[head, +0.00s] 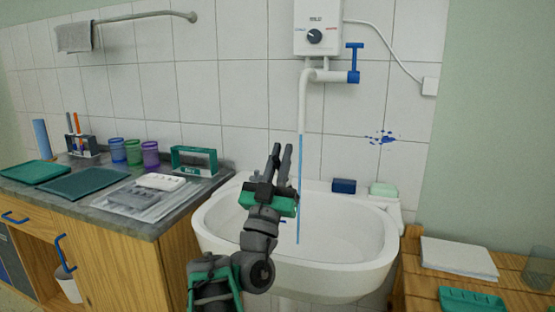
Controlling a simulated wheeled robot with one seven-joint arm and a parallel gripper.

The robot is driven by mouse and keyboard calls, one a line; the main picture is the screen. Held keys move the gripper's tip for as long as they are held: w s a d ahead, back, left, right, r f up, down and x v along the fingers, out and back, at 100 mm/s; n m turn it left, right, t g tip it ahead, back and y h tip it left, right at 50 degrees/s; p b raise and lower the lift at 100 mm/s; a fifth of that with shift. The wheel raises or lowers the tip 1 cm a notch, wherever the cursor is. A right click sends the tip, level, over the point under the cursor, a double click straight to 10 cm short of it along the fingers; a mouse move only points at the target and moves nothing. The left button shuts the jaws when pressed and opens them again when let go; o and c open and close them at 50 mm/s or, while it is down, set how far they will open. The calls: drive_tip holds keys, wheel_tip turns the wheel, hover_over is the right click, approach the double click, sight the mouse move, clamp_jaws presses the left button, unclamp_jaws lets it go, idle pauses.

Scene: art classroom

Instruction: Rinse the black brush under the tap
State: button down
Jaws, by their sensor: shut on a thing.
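My gripper (280,158) is over the left part of the white sink (345,272), with its dark fingers pointing up and away toward the wall. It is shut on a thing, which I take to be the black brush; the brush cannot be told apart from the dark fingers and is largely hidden. The white tap (303,100) hangs from the water heater. A thin blue stream of water (300,175) runs from it down into the basin, just right of the fingers in the picture. Whether the brush touches the water cannot be told. The blue tap lever (354,62) stands upright.
A counter (190,205) on the left holds trays, cups (133,151), a brush holder (82,145) and a green frame (194,160). A dark blue block (344,186) and green soap (383,189) lie at the sink's back right. A wooden table (420,288) stands right.

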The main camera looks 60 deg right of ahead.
drive_tip(key=w+d+p, duration=0.1)
drive_tip(key=d+p, duration=0.1)
drive_tip(key=d, duration=0.7)
drive_tip(key=shift+w, duration=0.25)
drive_tip(key=shift+s+d, duration=0.1)
drive_tip(key=shift+s, duration=0.05)
